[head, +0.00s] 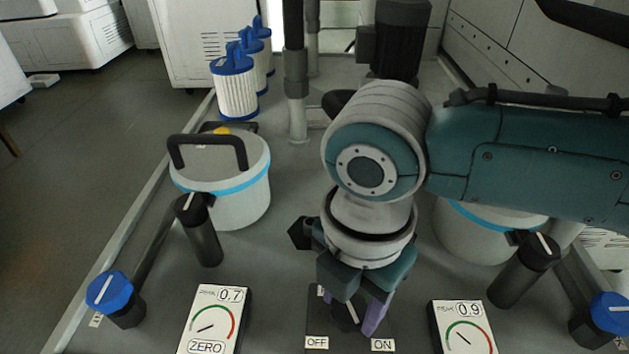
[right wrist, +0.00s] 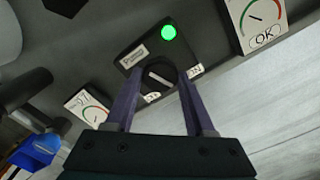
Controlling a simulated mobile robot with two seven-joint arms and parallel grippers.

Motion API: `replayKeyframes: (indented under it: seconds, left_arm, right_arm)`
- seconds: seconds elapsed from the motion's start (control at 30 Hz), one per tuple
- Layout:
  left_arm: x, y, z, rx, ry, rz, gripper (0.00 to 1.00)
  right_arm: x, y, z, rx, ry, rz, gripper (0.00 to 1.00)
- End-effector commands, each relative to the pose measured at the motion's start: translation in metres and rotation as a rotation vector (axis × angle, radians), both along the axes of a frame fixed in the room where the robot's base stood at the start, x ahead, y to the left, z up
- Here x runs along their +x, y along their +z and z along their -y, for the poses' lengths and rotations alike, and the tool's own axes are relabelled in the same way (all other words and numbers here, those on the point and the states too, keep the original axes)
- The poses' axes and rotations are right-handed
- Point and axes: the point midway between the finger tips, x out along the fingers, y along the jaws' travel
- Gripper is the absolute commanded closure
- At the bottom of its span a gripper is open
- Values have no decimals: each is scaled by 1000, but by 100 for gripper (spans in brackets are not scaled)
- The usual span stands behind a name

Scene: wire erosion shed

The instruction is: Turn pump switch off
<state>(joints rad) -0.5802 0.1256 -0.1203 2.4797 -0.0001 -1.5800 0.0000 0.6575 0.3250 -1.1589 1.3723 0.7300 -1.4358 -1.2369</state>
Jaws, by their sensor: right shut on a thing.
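The pump switch is a dark rotary knob (head: 345,318) with a white line on a dark plate (head: 318,325). Its OFF label (head: 317,343) is at left and its ON label (head: 383,345) at right. My right gripper (head: 354,308) reaches down over the knob and partly hides it. In the right wrist view its purple fingers (right wrist: 157,75) are on either side of the knob (right wrist: 160,73), shut on it. A green lamp (right wrist: 169,32) on the plate is lit. I cannot tell surely which label the line points to. My left gripper is not in view.
A gauge reading 0.7 with ZERO (head: 215,320) stands left of the plate, one reading 0.9 (head: 463,327) right. Blue-capped valves (head: 110,292) are at both sides. A lidded grey canister (head: 228,180) and pleated filters (head: 235,90) stand behind at left.

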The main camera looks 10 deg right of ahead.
Motion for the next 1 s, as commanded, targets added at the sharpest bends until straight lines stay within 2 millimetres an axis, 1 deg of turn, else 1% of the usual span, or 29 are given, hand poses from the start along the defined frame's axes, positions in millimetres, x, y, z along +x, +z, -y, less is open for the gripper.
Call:
replayKeyframes:
  seconds: [0.03, 0.4, 0.7, 1.0]
  left_arm:
    - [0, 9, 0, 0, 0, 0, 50]
    - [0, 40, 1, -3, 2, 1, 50]
    - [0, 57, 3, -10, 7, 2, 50]
    - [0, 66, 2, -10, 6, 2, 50]
  right_arm:
    - [-1, 4, 0, 0, -34, -4, 100]
    - [-1, 4, -1, 0, -372, -5, 100]
    - [-1, 3, -1, 0, -641, -3, 100]
    - [0, 1, -1, 0, -835, -2, 100]
